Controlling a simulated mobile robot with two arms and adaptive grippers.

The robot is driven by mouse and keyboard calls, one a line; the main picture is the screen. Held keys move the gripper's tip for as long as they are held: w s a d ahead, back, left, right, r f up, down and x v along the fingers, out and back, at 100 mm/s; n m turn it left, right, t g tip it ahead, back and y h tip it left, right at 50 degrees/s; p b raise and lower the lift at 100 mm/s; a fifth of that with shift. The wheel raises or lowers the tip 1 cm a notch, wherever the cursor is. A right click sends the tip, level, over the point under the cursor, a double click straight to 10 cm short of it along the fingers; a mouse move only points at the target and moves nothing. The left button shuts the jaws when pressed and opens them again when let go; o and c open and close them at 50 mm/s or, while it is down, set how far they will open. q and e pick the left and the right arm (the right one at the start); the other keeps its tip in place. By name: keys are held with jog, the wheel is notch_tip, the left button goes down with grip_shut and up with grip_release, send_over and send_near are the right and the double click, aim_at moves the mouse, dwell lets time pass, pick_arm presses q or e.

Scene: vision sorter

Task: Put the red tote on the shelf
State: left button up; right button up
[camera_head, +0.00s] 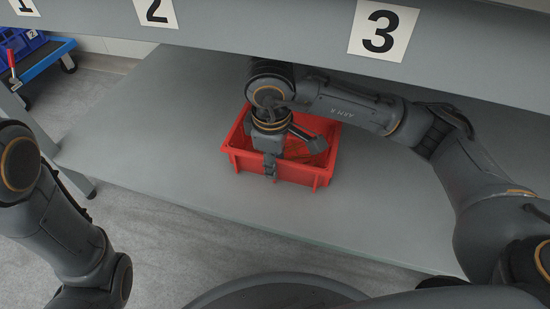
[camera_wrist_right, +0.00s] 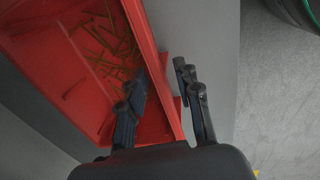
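The red tote (camera_head: 301,173) sits on a grey surface under a numbered shelf edge. It fills the left of the right wrist view (camera_wrist_right: 40,60), with several thin brownish pieces (camera_wrist_right: 105,45) lying inside. My right gripper (camera_head: 290,155) is at the tote's front wall, pointing down. In the right wrist view its fingers (camera_wrist_right: 160,80) are apart, one on the inner side of the tote's wall and one on the outer side. I cannot tell whether either touches the wall. My left arm shows at the left of the head view, but its gripper is out of frame.
The grey surface (camera_head: 150,130) is clear to the left of the tote. A shelf edge (camera_head: 280,25) with labels 1, 2 and 3 (camera_head: 383,30) runs above it. A blue cart (camera_head: 45,60) with a blue crate stands at the far left. The floor (camera_head: 150,230) is in front.

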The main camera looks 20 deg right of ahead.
notch_tip(320, 180, up, 7)
jog(key=p, duration=0.4)
jog(key=shift+s+a, duration=0.25)
jog(key=shift+s, duration=0.1)
jog(key=shift+f, duration=0.15)
